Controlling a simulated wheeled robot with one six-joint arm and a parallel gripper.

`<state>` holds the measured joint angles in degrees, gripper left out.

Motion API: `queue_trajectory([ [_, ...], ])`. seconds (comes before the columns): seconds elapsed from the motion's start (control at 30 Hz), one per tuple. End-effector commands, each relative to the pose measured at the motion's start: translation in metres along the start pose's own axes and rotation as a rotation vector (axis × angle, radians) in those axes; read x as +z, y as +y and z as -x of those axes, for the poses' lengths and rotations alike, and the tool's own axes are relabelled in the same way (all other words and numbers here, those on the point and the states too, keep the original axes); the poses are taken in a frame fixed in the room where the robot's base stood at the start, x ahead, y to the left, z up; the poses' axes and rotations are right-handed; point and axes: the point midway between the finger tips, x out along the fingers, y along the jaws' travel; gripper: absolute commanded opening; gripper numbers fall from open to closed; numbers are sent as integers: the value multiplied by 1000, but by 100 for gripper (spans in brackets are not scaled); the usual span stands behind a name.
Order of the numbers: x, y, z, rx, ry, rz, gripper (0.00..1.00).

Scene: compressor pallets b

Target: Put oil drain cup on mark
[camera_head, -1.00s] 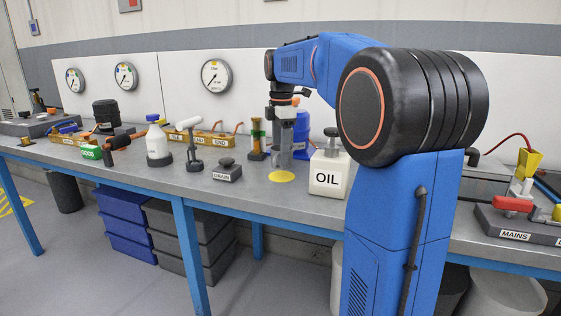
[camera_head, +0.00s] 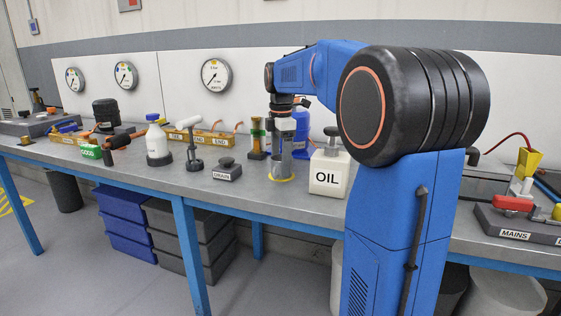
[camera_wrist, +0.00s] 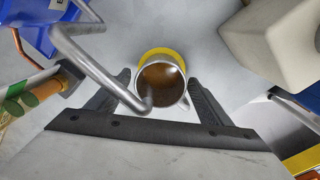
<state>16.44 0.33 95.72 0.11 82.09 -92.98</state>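The oil drain cup (camera_wrist: 163,84) is a grey cup with brown liquid inside. It stands upright over the yellow round mark (camera_wrist: 152,53) on the bench. In the head view the cup (camera_head: 281,160) covers most of the mark, whose yellow rim (camera_head: 282,179) shows around its base. My gripper (camera_wrist: 160,78) is around the cup, with one dark finger on each side. Narrow gaps show between the fingers and the cup wall, so the gripper looks open. The cup's lower part is hidden in the wrist view.
The white OIL block (camera_head: 329,174) stands close to the right of the cup. A blue container (camera_head: 301,132) is behind it. The DRAIN block (camera_head: 227,170) and a green-and-yellow post (camera_head: 258,139) are to the left. Bare bench lies in front.

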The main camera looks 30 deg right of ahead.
Motion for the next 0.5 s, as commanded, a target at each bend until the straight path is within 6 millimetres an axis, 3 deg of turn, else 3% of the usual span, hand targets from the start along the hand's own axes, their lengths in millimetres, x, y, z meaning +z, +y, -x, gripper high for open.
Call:
queue_trajectory([
  [0.23,0,0,15,1,0,0,73],
  [0.5,0,1,65,3,0,0,73],
])
